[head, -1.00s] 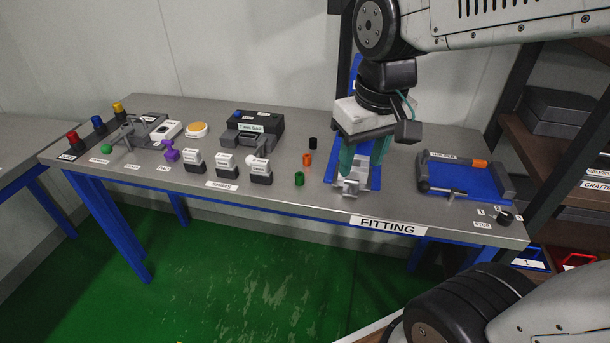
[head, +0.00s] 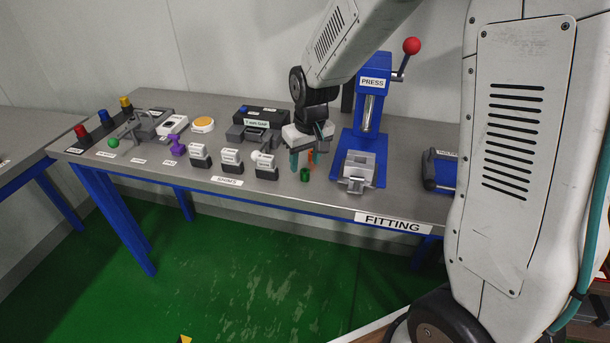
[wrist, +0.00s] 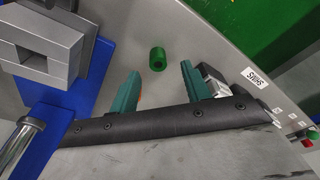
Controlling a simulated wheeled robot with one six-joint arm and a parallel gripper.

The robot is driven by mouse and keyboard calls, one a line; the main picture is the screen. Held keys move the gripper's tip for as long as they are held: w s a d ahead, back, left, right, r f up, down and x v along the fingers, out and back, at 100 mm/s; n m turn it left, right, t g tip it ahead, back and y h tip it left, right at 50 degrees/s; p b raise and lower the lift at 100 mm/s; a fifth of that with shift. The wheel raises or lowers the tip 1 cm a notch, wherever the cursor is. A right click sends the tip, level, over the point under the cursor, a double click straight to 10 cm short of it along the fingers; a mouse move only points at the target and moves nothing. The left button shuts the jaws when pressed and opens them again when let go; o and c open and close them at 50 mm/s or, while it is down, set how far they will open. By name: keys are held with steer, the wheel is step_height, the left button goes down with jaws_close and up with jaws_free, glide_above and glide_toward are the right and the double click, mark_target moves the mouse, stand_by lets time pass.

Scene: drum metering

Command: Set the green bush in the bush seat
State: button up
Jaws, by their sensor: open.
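The green bush (head: 305,175) stands on the grey bench, left of the blue press. It also shows in the wrist view (wrist: 158,58), just beyond the gap between the fingertips. My gripper (head: 305,163) has its two teal fingers apart with nothing held; they show in the wrist view (wrist: 161,72) too. It hangs low over the bench, close behind the green bush. The grey block fixture (head: 358,169) on the press base looks like the bush seat, but no label confirms this. It also shows in the wrist view (wrist: 40,65), at upper left.
An orange bush (head: 310,156) is partly hidden by my gripper. The blue press (head: 371,95) with its red-knobbed lever stands to the right. Shim holders (head: 265,166) stand close on the left. The bench front edge is clear near the FITTING label (head: 393,222).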

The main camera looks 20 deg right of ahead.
mark_target(305, 171)
steer(key=f, duration=0.4)
steer(key=shift+w+d+f, duration=0.1)
steer(key=shift+w+f, duration=0.05)
steer(key=shift+w, duration=0.1)
jaws_close()
